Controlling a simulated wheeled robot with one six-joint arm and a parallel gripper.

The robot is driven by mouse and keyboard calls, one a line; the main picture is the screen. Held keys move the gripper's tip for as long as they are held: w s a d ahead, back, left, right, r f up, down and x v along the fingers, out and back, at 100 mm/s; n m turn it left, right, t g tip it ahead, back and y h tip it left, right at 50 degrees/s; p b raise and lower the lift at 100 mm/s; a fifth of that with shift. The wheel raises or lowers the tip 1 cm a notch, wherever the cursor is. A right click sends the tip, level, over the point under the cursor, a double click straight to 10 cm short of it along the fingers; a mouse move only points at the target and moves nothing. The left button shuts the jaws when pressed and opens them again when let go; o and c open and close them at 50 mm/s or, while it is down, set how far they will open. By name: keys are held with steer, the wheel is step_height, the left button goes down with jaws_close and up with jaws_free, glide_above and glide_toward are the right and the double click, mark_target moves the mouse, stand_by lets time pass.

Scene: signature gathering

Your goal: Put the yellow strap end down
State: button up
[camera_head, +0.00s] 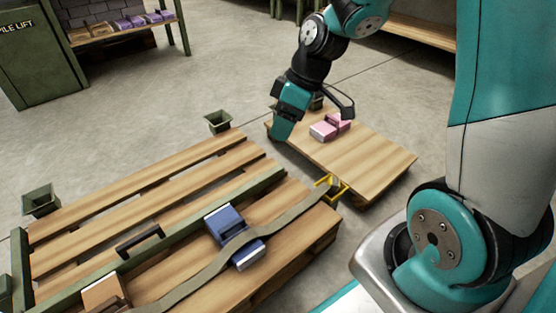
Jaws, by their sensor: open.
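The yellow strap end (331,187) is an open yellow hook or buckle. It sits at the right corner of the slatted pallet (150,189), close to the near-left edge of a smaller wooden board (372,158). The grey-green strap (290,214) runs from it down and left, over a blue-and-white block (232,236) on the pallet. My gripper (306,118) is open and empty above the far-left end of the board, apart from the yellow strap end. Its fingertips are partly hard to make out.
A pink-and-white block (329,127) lies on the board near my gripper. Green corner sockets (218,121) stand around the pallet. A green rail with a black handle (139,241) crosses the pallet, and an orange-brown block (104,293) lies at its near-left. Purple blocks (130,22) sit on a back shelf.

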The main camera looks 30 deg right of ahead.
steer(key=s+a+r, duration=0.3)
steer(key=s+a, duration=0.1)
steer(key=s, duration=0.2)
steer(key=s+a+r+m, duration=0.1)
steer(key=s+a+r, duration=0.2)
steer(key=s+a, duration=0.1)
steer(key=s+a+r+g, duration=0.1)
steer(key=s+a+r, duration=0.2)
steer(key=s, duration=0.4)
steer(key=shift+s+a+r+m, duration=0.3)
steer(key=shift+a+m, duration=0.1)
steer(key=shift+a, duration=0.4)
step_height(320, 180, up, 51)
steer(key=p, duration=5.1)
steer(key=shift+r, duration=0.15)
steer(key=shift+a, duration=0.1)
steer(key=shift+c, duration=0.4)
